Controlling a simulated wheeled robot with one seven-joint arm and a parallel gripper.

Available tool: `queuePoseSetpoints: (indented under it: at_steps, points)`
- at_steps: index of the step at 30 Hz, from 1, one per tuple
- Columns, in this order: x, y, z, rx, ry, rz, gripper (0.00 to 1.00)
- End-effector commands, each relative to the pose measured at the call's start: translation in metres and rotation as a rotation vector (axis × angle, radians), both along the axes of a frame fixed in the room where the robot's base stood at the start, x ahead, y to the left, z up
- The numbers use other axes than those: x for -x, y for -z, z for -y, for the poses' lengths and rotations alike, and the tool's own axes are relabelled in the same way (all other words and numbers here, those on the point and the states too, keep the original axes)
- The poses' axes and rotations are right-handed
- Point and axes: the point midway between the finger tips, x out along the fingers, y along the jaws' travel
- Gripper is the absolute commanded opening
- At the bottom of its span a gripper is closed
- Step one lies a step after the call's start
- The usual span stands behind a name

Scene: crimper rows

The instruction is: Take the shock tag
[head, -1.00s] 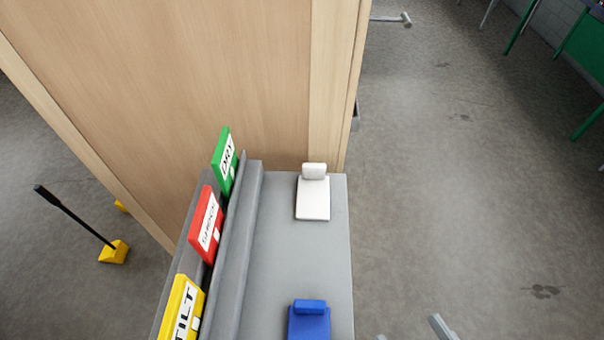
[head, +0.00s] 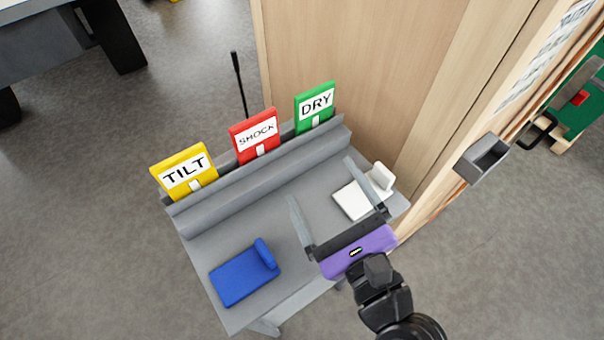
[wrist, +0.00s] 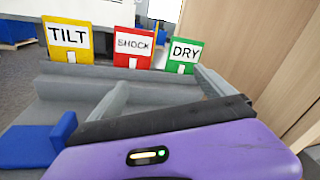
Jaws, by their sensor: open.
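The red SHOCK tag (head: 255,137) stands upright in the rack at the back of the grey stand (head: 215,290), between the yellow TILT tag (head: 184,171) and the green DRY tag (head: 315,107). All three also show in the wrist view, with the SHOCK tag (wrist: 133,47) near the top middle. My gripper (head: 322,177) is open and empty. It is over the stand's shelf, in front of the rack and apart from the tags. Its fingers point toward the rack, roughly between the SHOCK and DRY tags.
A blue block (head: 244,275) lies on the shelf at the left, and a white block (head: 355,199) lies by my right finger. A wooden panel (head: 350,70) rises behind and right of the stand. A grey box (head: 482,158) is fixed at its right edge.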

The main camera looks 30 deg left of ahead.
Motion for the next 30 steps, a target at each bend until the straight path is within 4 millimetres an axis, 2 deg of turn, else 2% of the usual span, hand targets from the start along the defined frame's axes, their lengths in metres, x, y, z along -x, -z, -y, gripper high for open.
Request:
queuePoseSetpoints:
  at_steps: [3,9,17,30]
  points:
    - [0.008,-0.013,-0.026,-0.124,-0.105,-0.18,0.93]
    - [0.017,-0.023,-0.045,-0.214,-0.191,-0.344,0.93]
    - [0.013,-0.022,-0.061,-0.221,-0.2,-0.36,0.93]
    - [-0.005,-0.023,-0.104,-0.22,-0.197,-0.357,0.93]
